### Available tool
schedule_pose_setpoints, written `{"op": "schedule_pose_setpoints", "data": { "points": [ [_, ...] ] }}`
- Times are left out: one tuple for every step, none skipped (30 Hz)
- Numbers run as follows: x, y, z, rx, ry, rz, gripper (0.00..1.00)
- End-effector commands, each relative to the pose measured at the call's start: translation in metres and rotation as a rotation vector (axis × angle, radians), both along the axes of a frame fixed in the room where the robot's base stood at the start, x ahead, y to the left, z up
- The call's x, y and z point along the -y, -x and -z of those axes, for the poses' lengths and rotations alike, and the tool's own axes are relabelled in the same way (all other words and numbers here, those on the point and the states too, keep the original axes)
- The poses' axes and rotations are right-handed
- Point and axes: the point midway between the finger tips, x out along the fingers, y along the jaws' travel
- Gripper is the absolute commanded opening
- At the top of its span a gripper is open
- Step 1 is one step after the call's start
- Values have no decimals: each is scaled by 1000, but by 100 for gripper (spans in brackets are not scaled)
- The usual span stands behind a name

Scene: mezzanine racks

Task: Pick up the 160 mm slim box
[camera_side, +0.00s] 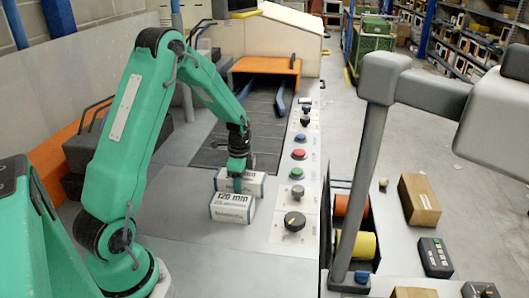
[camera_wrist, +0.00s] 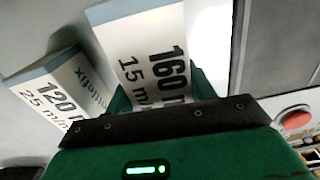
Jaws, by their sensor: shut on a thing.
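The 160 mm slim box (camera_wrist: 140,45) is white with a pale blue edge and sits between my green fingers in the wrist view. In the side view the slim box (camera_side: 256,184) is behind the 120 mm box, partly hidden by my gripper and that box. My gripper (camera_side: 237,182) points down and is shut on the slim box. I cannot tell whether the box is off the surface. The 120 mm box (camera_side: 231,208) stands just in front; in the wrist view it (camera_wrist: 58,92) is to the left, close to the slim box.
A control panel with knobs and buttons (camera_side: 297,190) runs along the right of the boxes. A dark mat (camera_side: 270,105) and an orange-topped frame (camera_side: 266,65) are behind. Grey surface in front of the boxes (camera_side: 205,255) is clear.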

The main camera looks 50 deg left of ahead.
Motion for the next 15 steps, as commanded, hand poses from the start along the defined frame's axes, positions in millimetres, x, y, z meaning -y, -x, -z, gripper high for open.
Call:
{"op": "schedule_pose_setpoints", "data": {
  "points": [
    [0, -1, -2, 3, -1, 0, 23],
    [0, -1, -4, 3, -1, 0, 23],
    [0, -1, -6, 3, -1, 0, 23],
    [0, -1, -8, 3, -1, 0, 23],
    [0, -1, -11, 3, -1, 0, 23],
    [-1, -1, -14, 4, -2, 0, 23],
    [-1, -1, -17, 4, -3, 0, 23],
    [-1, -1, -20, 4, -3, 0, 23],
    [-1, -1, -26, 4, -3, 0, 23],
    [-1, -1, -30, 6, -3, 0, 23],
    [-1, -1, -35, 6, -3, 0, 23],
    [-1, -1, -41, 6, -3, 0, 23],
    [4, -1, -44, 4, -3, 3, 23],
    [10, 0, -47, 4, -2, 5, 23],
    [17, 1, -51, 4, -2, 4, 23]
  ]
}}
